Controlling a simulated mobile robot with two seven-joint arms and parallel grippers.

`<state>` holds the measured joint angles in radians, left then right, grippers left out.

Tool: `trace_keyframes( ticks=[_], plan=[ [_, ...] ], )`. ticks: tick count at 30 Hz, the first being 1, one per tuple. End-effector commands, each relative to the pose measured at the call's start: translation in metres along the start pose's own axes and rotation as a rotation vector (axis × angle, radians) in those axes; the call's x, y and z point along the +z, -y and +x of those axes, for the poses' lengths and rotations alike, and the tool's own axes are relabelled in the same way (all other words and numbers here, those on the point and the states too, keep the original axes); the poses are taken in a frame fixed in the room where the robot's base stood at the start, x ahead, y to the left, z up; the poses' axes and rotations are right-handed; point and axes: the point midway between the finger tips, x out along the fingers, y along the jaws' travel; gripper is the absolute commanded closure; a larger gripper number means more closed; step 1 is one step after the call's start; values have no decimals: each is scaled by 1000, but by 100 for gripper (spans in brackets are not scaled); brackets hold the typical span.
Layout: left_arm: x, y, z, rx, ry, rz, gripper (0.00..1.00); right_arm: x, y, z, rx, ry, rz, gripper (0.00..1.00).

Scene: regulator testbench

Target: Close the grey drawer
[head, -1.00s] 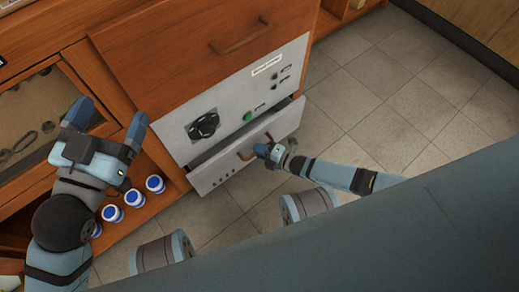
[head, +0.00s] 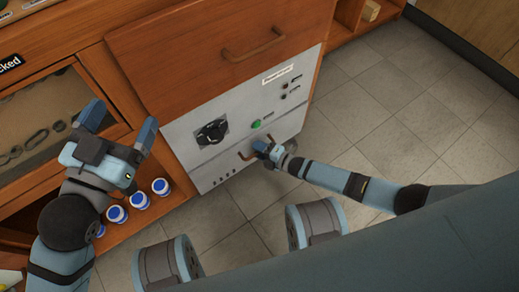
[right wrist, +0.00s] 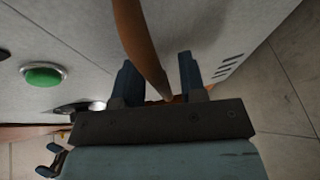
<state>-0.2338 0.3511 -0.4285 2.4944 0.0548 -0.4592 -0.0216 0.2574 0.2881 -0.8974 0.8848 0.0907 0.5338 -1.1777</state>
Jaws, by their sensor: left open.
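The grey drawer (head: 222,171) is at the bottom of the grey panel in the head view. Its front looks flush with the panel, or nearly so; no clear gap shows. Its brown handle (head: 244,156) is at my right gripper (head: 260,149). In the right wrist view, the handle (right wrist: 141,40) passes between the two spread fingers of my right gripper (right wrist: 161,82), with space beside it. The handle's far end is partly hidden by the gripper. My left gripper (head: 120,123) is open and empty, in front of the cabinet's left part, away from the drawer.
The grey panel above carries a black dial (head: 211,132) and a green button (head: 256,124). A closed wooden drawer (head: 190,62) is above it. Several blue-and-white jars (head: 139,200) stand on the low shelf at left. The tiled floor (head: 390,130) at right is clear.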

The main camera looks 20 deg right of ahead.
Motion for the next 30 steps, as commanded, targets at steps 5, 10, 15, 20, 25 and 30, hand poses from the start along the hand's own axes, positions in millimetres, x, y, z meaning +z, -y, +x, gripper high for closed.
trace_keyframes(
  ticks=[5, 10, 15, 20, 25, 30],
  plan=[
    [-11, 0, 2, 2, 7, -31, 13, 0, -3, -20, -1, 1, 2, 62],
    [-14, -6, 0, 7, 56, -130, 13, 0, -4, -58, -3, 1, 2, 62],
    [-8, -17, -7, 13, 122, -234, 13, 0, -3, -97, -3, 1, 2, 62],
    [-5, -24, -10, 13, 157, -300, 13, 0, -2, -122, -2, 0, 0, 62],
    [0, -28, -12, 13, 183, -339, 13, 0, -1, -135, -1, 0, 0, 62],
    [4, -30, -13, 11, 192, -350, 13, 0, 0, -137, 0, 0, 0, 62]
  ],
)
